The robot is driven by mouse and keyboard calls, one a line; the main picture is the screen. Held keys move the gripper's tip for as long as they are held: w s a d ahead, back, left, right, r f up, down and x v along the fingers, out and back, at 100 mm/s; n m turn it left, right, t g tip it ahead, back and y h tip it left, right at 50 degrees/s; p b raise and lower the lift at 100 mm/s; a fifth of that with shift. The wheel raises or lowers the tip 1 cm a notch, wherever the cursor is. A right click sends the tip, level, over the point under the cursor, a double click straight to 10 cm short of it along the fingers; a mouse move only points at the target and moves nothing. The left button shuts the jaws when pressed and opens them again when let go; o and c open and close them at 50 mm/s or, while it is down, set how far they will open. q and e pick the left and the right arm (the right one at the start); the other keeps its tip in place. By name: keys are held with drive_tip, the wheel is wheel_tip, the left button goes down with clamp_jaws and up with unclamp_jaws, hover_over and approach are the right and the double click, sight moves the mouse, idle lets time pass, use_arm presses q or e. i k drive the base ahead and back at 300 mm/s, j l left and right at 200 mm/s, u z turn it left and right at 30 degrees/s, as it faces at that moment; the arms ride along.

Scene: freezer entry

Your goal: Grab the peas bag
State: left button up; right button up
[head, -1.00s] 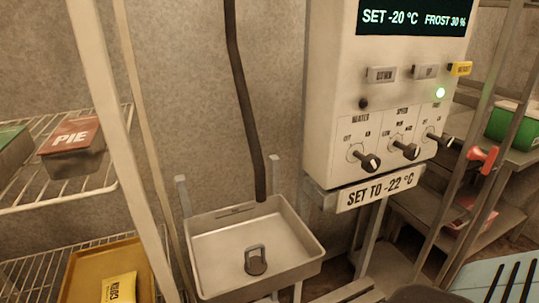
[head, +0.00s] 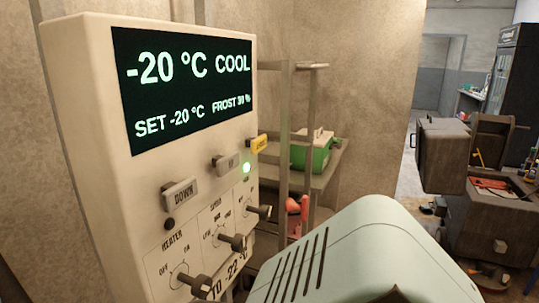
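I see no peas bag in the head view. Neither of my grippers is in view. A white control cabinet (head: 85,120) fills the left side. Its screen (head: 185,82) reads -20 °C COOL, SET -20 °C and FROST 30 %.
A green cooler with a pale lid (head: 318,155) sits on a shelf behind the cabinet. A red handle (head: 299,207) shows below it. Dark bulky boxes (head: 490,225) stand at the right. A pale slotted shape, perhaps mine, covers the lower middle.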

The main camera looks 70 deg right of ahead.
sight(336, 140)
drive_tip(key=k, duration=0.4)
drive_tip(key=k+z, duration=0.2)
drive_tip(key=l+z, duration=0.2)
drive_tip(key=z, duration=1.85)
drive_tip(key=i+l, duration=1.9)
drive_tip(key=l, duration=0.2)
